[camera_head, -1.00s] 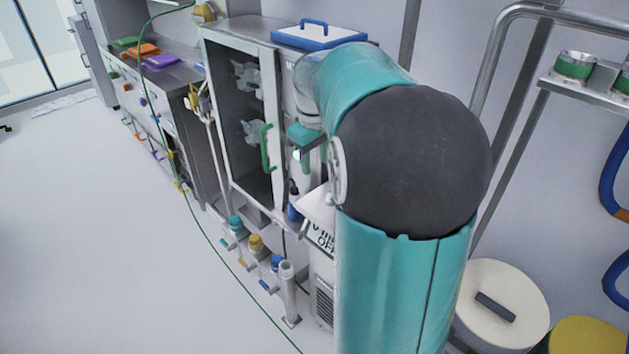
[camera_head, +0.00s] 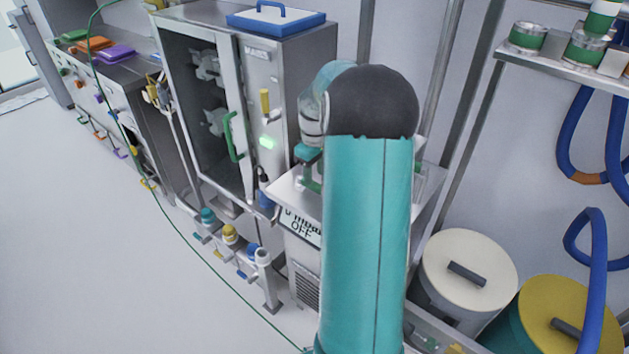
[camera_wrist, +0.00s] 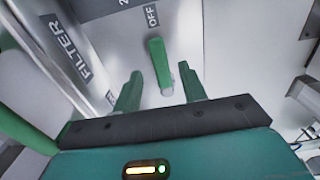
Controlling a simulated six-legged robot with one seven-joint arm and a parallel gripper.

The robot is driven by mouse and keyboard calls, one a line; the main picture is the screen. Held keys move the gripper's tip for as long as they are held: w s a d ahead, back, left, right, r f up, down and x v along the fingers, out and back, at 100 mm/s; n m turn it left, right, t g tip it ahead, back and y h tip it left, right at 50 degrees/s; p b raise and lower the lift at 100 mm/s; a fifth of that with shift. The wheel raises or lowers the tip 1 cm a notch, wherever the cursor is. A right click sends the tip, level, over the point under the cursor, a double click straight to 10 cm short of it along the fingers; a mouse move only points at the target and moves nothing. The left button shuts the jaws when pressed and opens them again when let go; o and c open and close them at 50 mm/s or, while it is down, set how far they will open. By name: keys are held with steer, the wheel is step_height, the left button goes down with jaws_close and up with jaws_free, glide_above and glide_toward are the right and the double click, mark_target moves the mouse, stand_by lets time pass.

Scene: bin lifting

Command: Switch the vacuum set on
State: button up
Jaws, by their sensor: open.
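The vacuum set is a pale box beside the glass-door cabinet; its sign (camera_head: 300,226) reads "0 mbar OFF" in the head view. In the wrist view a green switch lever (camera_wrist: 157,58) stands on a grey panel, with an "OFF" label at its upper end and a "FILTER" label to the left. My gripper (camera_wrist: 160,76) is open and empty, its two green fingers apart, below and to either side of the lever. I cannot tell whether they touch it. In the head view my teal arm hides most of the gripper and part of the set's top.
The glass-door cabinet (camera_head: 205,110) stands left of the set, with a blue-rimmed tray (camera_head: 276,18) on top. Several capped valves stand on the floor in front. White-lidded (camera_head: 455,255) and yellow-lidded (camera_head: 560,310) bins are at right, near blue hoses (camera_head: 568,135).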

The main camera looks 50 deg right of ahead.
mark_target(314, 183)
steer(key=shift+f, duration=1.85)
steer(key=shift+c, duration=0.2)
jaws_close()
